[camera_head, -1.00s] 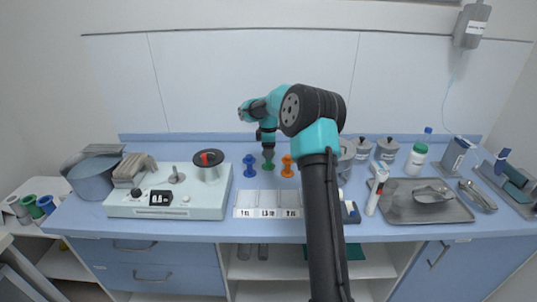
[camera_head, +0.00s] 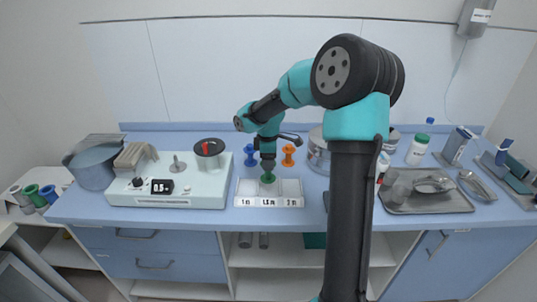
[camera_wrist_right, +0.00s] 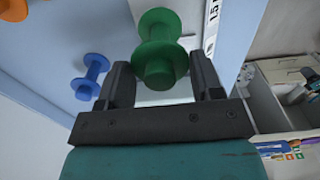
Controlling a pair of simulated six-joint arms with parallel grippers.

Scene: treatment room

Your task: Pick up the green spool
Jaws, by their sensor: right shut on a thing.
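The green spool (camera_head: 268,178) is at the middle compartment of the white three-part tray (camera_head: 242,188), whose front labels appear to read 1 m, 1.5 m and 2 m. I cannot tell whether it touches the tray floor. My right gripper (camera_head: 268,168) points down from above and is shut on the spool. In the right wrist view the green spool (camera_wrist_right: 159,42) sits between the two dark fingers (camera_wrist_right: 162,85), its near round end facing the camera. My left gripper is in neither view.
A blue spool (camera_head: 250,155) and an orange spool (camera_head: 288,155) stand behind the tray. A pale device (camera_head: 205,188) with a small display is to the left. A metal tray (camera_head: 440,203) with instruments and a green-capped white bottle (camera_head: 417,149) are to the right.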

